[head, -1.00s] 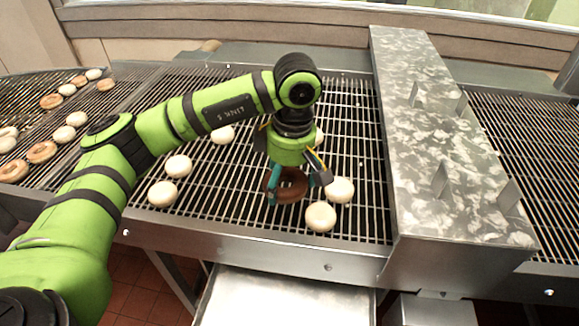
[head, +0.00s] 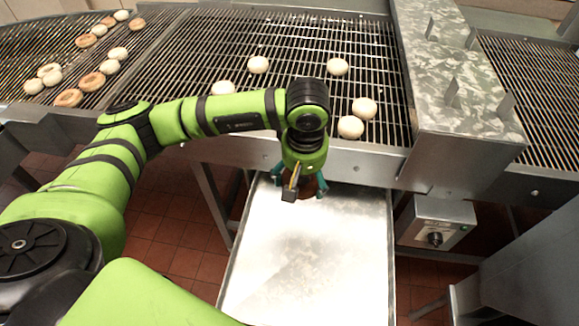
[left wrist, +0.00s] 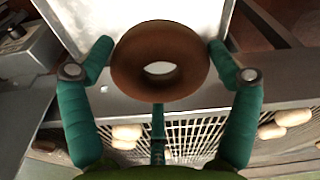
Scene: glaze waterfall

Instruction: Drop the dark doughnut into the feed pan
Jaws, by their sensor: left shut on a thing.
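The dark doughnut (left wrist: 160,52) is brown with a hole in the middle. It shows large in the left wrist view, between the teal fingers of my left gripper (left wrist: 160,60), which is shut on it. In the head view the left gripper (head: 300,188) hangs over the far end of the feed pan, and the doughnut (head: 312,187) is mostly hidden behind it. The feed pan (head: 310,260) is a pale, shallow metal tray below the conveyor's front edge; its visible surface is empty. My right gripper is not in view.
Several pale doughnuts (head: 350,127) lie on the wire conveyor (head: 300,45) behind the pan. A metal housing (head: 455,80) crosses the conveyor on the right. A control box with a knob (head: 436,222) sits right of the pan. More doughnuts (head: 68,97) lie on the left conveyor.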

